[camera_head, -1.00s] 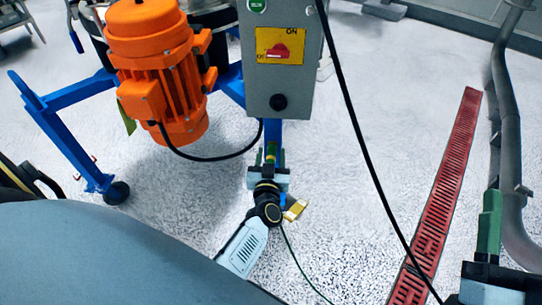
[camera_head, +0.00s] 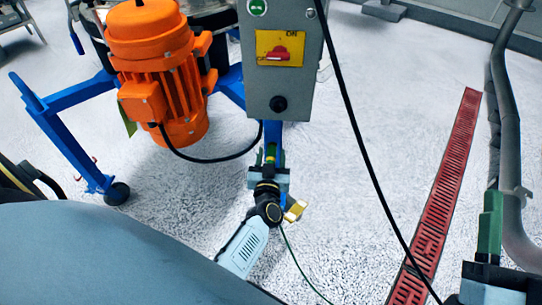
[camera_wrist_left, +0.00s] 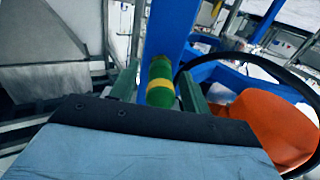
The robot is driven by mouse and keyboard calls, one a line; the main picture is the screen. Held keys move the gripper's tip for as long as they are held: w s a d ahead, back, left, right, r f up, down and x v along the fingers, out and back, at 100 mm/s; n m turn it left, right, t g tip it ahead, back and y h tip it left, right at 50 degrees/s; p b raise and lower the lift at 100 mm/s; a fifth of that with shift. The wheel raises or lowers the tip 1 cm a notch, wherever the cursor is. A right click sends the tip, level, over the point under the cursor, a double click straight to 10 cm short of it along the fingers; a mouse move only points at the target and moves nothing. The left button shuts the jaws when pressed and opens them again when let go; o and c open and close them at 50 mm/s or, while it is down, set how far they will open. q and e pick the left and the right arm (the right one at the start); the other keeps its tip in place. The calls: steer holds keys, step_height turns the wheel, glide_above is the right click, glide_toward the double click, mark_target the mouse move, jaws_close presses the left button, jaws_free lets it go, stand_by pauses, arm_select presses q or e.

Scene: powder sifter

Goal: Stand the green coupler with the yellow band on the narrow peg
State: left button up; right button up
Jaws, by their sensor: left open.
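The green coupler with the yellow band (camera_wrist_left: 160,84) stands between the two green fingers of my left gripper (camera_wrist_left: 159,78) in the left wrist view, in front of a blue post. The fingers are open, with a gap showing on at least one side. In the head view the coupler (camera_head: 270,153) is a small green and yellow piece at the tip of my left gripper (camera_head: 269,162), below the grey control box. The narrow peg cannot be made out, so I cannot tell what the coupler rests on. My right gripper (camera_head: 488,228) is at the lower right, far from the coupler; its opening is unclear.
The grey control box (camera_head: 283,85) hangs just above my left gripper. An orange motor (camera_head: 160,75) and blue frame legs (camera_head: 75,93) stand to the left. A black cable (camera_head: 360,145) crosses the view.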

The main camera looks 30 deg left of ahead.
stand_by(0.7)
arm_select(q)
steer(key=shift+c, duration=0.4)
jaws_close()
steer(key=shift+s, duration=0.1)
steer(key=shift+p+v, duration=1.65)
steer(key=shift+v, duration=1.3)
